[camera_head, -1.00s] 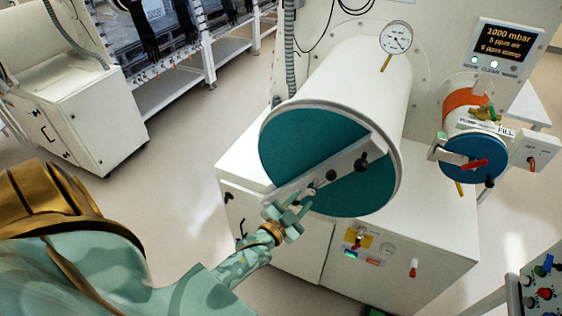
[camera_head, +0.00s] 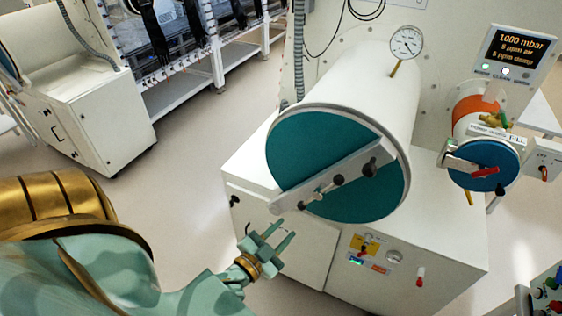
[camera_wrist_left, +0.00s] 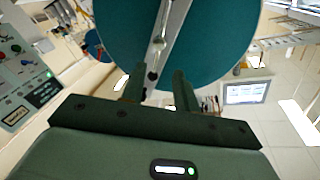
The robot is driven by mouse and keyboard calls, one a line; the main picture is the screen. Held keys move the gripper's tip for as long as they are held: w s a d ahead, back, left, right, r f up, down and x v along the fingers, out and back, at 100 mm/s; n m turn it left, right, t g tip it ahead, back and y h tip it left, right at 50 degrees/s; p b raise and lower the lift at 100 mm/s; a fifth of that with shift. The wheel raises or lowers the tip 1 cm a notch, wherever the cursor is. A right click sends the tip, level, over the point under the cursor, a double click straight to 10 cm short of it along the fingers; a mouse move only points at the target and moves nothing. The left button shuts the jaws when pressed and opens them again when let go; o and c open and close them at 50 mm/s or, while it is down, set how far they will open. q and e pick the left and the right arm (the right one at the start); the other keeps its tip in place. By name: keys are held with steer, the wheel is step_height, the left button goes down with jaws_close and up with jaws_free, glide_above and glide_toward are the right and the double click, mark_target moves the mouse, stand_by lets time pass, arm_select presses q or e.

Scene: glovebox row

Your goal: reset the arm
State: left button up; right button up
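My left gripper (camera_head: 277,240) is at the lower middle of the head view, in front of the white cabinet and below the big round chamber door. Its two fingers are apart with nothing between them; they also show apart in the left wrist view (camera_wrist_left: 158,84). The large teal door (camera_head: 312,150) closes the front of the white cylindrical chamber, with a grey bar (camera_head: 335,181) and dark knobs across it. In the wrist view the teal door (camera_wrist_left: 215,40) lies beyond the fingertips, and I see a gap in the head view. My right gripper does not show.
A smaller chamber with a blue door (camera_head: 484,165) and red handle is at the right. A display (camera_head: 514,52) reads 1000 mbar. The white cabinet (camera_head: 410,250) stands under the big chamber. Open floor (camera_head: 190,160) lies to the left.

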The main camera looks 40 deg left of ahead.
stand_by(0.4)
arm_select(q)
steer(key=s+d+f+g+b, duration=0.1)
steer(key=s+f+g+b, duration=0.4)
steer(key=s+f, duration=0.6)
steer(key=s+d+f+n+g+b, duration=0.1)
steer(key=s+f+g+b, duration=0.5)
steer(key=f, duration=2)
steer(key=s+d+f+n+g+b, duration=0.1)
steer(key=s+f+g+b, duration=0.5)
steer(key=s+f+b, duration=0.4)
steer(key=s+f, duration=0.6)
steer(key=f, duration=0.2)
steer(key=shift+d+f, duration=0.3)
steer(key=shift+d, duration=0.05)
